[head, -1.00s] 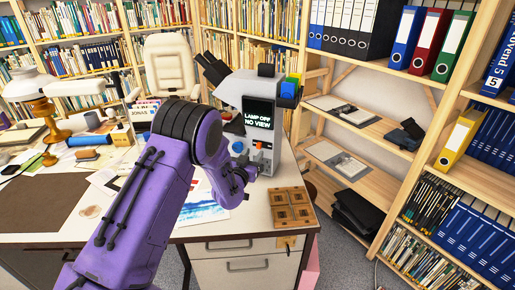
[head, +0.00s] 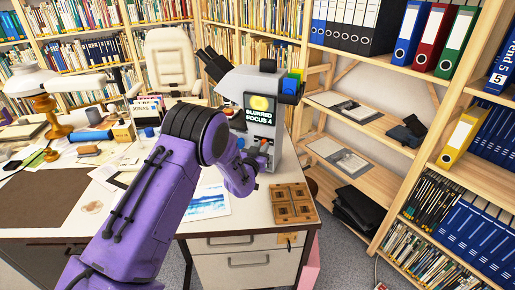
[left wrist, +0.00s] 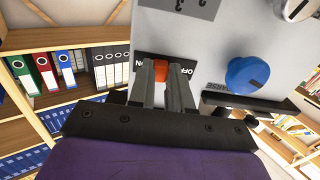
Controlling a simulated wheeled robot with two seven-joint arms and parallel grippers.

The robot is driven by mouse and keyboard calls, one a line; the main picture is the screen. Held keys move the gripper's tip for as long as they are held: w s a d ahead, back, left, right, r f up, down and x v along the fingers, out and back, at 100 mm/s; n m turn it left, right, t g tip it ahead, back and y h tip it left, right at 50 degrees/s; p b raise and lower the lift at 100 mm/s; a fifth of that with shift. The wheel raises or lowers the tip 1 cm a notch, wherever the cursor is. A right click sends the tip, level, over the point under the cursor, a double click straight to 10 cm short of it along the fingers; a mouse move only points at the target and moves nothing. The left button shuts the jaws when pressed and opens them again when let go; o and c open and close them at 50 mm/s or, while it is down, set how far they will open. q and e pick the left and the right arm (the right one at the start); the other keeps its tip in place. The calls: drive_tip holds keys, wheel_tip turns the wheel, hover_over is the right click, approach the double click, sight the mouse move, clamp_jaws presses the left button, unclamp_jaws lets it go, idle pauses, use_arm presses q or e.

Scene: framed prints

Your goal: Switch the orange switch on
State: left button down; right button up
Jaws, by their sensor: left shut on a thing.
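The grey device with eyepieces (head: 259,84) stands on the desk. Its screen (head: 259,116) shows a yellow disc and the words "BLURRED FOCUS 4". In the left wrist view the orange switch (left wrist: 160,76) sits on a dark plate lettered "OFF" and "ON", on the device's grey face. A blue knob (left wrist: 247,75) is beside it. My left gripper (head: 261,160) is at the front of the device. In the left wrist view its fingertips (left wrist: 161,71) are shut on the orange switch, partly covering it and the lettering. My right gripper is not in view.
A brown board with square recesses (head: 293,203) lies on the desk's front right corner, close to my left gripper. A colourful print (head: 207,203) lies to the left. Shelves with binders (head: 408,35) stand at the right. A white chair (head: 172,62) is behind the desk.

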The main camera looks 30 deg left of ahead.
use_arm(q)
drive_tip(key=shift+d, duration=0.25)
drive_tip(key=c, duration=1.1)
unclamp_jaws()
drive_tip(key=shift+o, duration=0.3)
drive_tip(key=shift+d, duration=0.15)
drive_tip(key=b+v, duration=0.2)
drive_tip(key=v, duration=0.8)
drive_tip(key=shift+s, duration=0.2)
